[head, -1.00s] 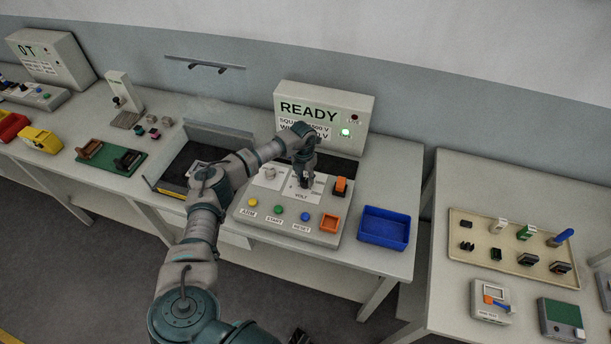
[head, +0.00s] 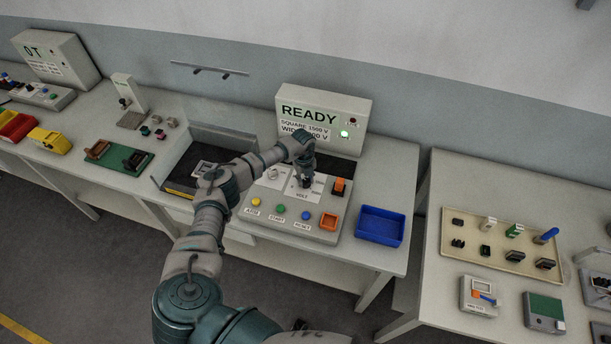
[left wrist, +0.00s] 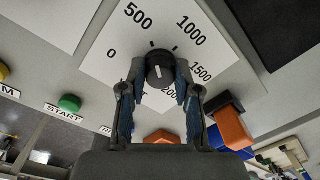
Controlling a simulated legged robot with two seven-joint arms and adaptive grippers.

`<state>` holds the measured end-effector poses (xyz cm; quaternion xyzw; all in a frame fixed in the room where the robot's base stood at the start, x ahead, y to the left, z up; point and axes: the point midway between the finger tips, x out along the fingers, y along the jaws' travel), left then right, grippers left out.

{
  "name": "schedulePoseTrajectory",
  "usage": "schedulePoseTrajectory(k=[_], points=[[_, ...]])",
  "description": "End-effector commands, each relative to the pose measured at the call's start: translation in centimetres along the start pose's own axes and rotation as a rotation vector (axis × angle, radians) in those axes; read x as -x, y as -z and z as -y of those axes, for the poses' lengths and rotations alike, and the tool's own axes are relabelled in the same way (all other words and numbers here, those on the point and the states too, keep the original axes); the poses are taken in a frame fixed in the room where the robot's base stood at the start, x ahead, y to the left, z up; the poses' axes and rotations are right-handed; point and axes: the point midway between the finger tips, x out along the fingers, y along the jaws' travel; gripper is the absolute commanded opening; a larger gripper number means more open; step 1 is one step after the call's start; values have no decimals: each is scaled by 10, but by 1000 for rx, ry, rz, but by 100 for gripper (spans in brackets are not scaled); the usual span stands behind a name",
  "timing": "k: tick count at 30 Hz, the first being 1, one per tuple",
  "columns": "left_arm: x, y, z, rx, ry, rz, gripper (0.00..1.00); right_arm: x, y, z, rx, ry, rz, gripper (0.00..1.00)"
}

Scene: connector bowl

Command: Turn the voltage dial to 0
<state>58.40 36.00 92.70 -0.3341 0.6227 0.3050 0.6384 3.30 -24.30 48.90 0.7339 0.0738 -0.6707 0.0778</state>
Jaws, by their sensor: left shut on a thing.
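The voltage dial is a black round knob (left wrist: 159,70) with a white mark, on a white scale plate (left wrist: 112,68) printed 0, 500, 1000, 1500 and 2000. The 0 is at the plate's left in the left wrist view. I cannot tell surely which number the mark points at. My left gripper (left wrist: 160,80) is shut on the dial, one finger on each side. In the head view my left gripper (head: 305,180) reaches down onto the plate from above and hides most of the dial. My right gripper is not recognisable in either view.
The grey panel carries yellow, green (head: 281,208) and blue buttons, an orange square (head: 328,221) and an orange switch (head: 339,187). A display box (head: 322,115) behind reads READY, with a green lamp lit. A blue tray (head: 380,226) stands to the right.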

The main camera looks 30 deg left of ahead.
Motion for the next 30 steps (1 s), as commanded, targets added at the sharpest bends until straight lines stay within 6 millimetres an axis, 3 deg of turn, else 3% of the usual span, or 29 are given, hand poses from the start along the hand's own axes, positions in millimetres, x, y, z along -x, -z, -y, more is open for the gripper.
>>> schedulePoseTrajectory(k=[18, 30], points=[[-3, 5, -2, 579, -10, 23, 0, 48, 6, -1, 0, 0, -3, 40], [-5, 6, -2, 924, -10, 39, 0, 56, 7, -1, 0, -1, -3, 40]])
